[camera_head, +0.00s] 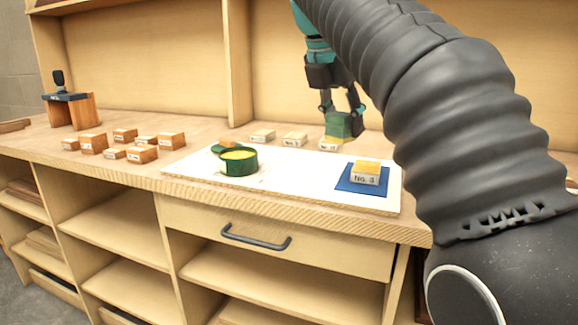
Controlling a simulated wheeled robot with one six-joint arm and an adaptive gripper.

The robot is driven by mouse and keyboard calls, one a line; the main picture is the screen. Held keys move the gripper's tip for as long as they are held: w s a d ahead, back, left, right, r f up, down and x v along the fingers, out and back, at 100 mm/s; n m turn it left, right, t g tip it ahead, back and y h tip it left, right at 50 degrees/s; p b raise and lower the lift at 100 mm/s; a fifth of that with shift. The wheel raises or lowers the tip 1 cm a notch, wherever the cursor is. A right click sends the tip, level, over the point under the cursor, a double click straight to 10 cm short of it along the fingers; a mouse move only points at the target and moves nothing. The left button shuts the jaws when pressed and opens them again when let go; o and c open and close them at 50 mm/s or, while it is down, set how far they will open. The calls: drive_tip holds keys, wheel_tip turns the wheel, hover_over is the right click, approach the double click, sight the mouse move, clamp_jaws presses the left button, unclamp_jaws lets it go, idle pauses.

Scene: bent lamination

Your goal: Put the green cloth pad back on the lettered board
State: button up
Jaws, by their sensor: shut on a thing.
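My gripper (341,109) is over the back right of the white board (300,180), pointing down. It is shut on a green piece that looks like the green cloth pad (338,125). The pad hangs just above or against a small lettered block (331,146) at the board's back edge; I cannot tell whether they touch. No lettering shows on the white board itself at this size.
Two more labelled blocks (262,135) (294,139) stand at the back. Several wooden blocks (142,154) and a black-topped wooden stand (72,108) are left.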

drive_tip(key=shift+w+a+r, duration=0.1)
drive_tip(key=shift+w+r, duration=0.05)
drive_tip(key=shift+w, duration=0.15)
hover_over(295, 175)
drive_tip(key=s+a, duration=0.1)
wheel_tip(295, 175, down, 7)
drive_tip(key=shift+s+r, duration=0.1)
drive_tip(key=shift+s, duration=0.05)
drive_tip(key=shift+f+b, duration=0.9)
drive_tip(key=shift+f, duration=1.1)
drive_tip(key=shift+f, duration=0.15)
drive_tip(key=o, duration=1)
drive_tip(key=p+v, duration=0.2)
drive_tip(key=v, duration=0.3)
drive_tip(key=shift+r, duration=0.4)
drive_tip(key=shift+v, duration=1.05)
